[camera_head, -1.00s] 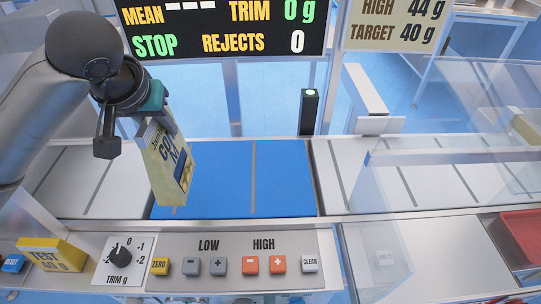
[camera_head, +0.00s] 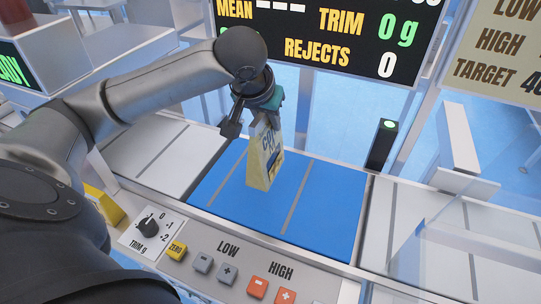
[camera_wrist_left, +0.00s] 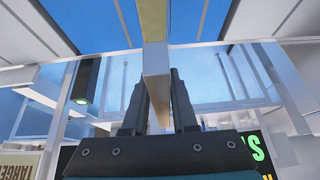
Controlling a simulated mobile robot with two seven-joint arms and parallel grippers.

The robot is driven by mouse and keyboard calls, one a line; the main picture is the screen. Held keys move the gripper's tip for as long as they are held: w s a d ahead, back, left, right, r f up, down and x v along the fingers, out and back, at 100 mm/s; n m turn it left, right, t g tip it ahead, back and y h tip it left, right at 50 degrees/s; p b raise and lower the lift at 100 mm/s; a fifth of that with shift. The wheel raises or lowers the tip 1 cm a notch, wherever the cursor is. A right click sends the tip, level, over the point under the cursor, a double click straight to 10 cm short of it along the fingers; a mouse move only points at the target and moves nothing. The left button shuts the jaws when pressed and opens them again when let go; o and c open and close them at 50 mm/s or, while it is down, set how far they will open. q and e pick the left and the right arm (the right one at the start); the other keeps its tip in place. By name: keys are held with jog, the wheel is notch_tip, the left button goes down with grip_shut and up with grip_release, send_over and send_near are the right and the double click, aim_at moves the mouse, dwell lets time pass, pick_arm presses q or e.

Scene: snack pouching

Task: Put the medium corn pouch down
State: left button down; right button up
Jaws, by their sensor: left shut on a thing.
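The corn pouch (camera_head: 264,160) is a yellow and blue pouch with "CORN" lettering, seen in the head view. It hangs nearly upright over the left part of the blue belt section (camera_head: 325,205). My left gripper (camera_head: 262,112) is shut on its top edge from above. In the left wrist view the pouch (camera_wrist_left: 154,50) shows edge-on between the two fingers of my left gripper (camera_wrist_left: 157,90). Whether the pouch's bottom touches the belt I cannot tell. My right gripper is not in view.
A dark display (camera_head: 330,30) reads TRIM 0 g and REJECTS 0. A black post with a green light (camera_head: 382,145) stands at the belt's far right corner. A control panel with buttons (camera_head: 228,275) and a trim knob (camera_head: 148,227) runs along the front. The belt's right part is clear.

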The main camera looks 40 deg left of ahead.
aim_at(269, 148)
pick_arm(q)
notch_tip(269, 148, down, 3)
jog(key=shift+f+b, duration=0.1)
jog(key=shift+b, duration=0.25)
jog(key=shift+f, duration=0.4)
notch_tip(269, 148, down, 4)
jog(key=shift+r+b, duration=0.2)
jog(key=shift+b, duration=0.6)
jog(key=shift+f, duration=0.1)
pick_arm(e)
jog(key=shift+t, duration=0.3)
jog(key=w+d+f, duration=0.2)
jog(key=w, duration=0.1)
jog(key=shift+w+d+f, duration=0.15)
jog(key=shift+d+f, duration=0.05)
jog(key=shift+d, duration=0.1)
pick_arm(q)
jog(key=c, duration=1.1)
grip_release()
jog(key=shift+c, duration=0.2)
jog(key=o, duration=0.4)
jog(key=shift+o, duration=0.2)
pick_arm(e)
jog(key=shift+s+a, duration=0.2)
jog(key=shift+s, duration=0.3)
